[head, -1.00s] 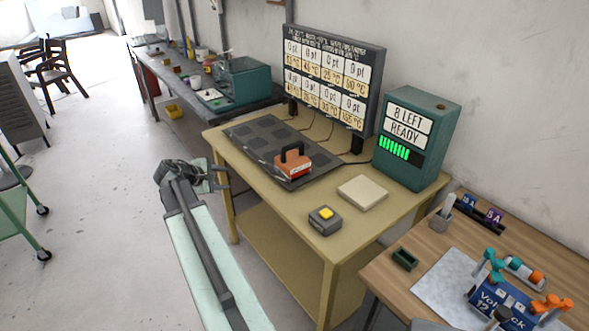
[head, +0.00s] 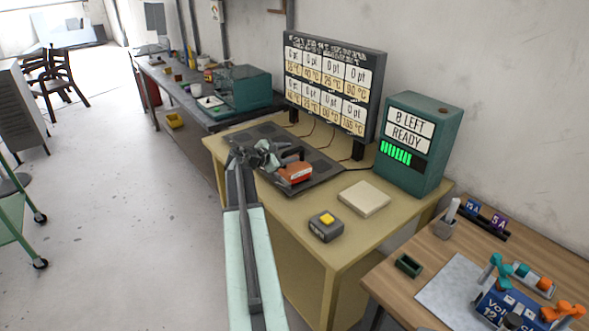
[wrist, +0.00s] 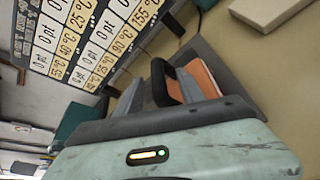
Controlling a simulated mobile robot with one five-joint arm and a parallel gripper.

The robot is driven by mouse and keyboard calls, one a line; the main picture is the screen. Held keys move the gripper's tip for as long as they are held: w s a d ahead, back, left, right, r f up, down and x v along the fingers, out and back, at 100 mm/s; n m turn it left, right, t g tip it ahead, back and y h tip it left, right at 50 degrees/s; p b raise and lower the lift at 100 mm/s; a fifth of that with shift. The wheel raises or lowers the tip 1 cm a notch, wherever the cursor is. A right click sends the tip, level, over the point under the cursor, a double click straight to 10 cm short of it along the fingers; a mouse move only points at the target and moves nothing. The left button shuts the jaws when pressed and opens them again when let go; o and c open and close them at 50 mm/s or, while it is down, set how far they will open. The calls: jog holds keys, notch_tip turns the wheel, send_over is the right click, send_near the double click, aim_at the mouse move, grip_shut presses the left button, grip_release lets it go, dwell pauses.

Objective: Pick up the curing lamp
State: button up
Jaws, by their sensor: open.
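The curing lamp appears to be the orange block with a black handle (head: 296,173) on the dark mat. In the wrist view its orange body (wrist: 204,80) lies just beyond my gripper. My gripper (head: 272,156) is at the lamp's left side, over the mat, in the head view. In the wrist view the two fingers of my gripper (wrist: 172,75) are apart, with part of the black handle showing between or just behind them. I cannot tell whether they touch it. The arm hides part of the handle in the head view.
The dark mat (head: 325,171) lies on a tan table (head: 358,238). A box with a yellow button (head: 326,227) and a pale slab (head: 364,198) lie in front. A sign board (head: 335,85) and a green READY dispenser (head: 417,145) stand behind, with cables between.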

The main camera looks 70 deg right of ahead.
jog(key=x, duration=0.2)
jog(key=shift+s+d+f+b, duration=0.1)
jog(key=shift+d+f+b, duration=0.05)
jog(key=shift+d+b, duration=0.2)
jog(key=shift+a, duration=0.1)
grip_shut()
dwell(0.9)
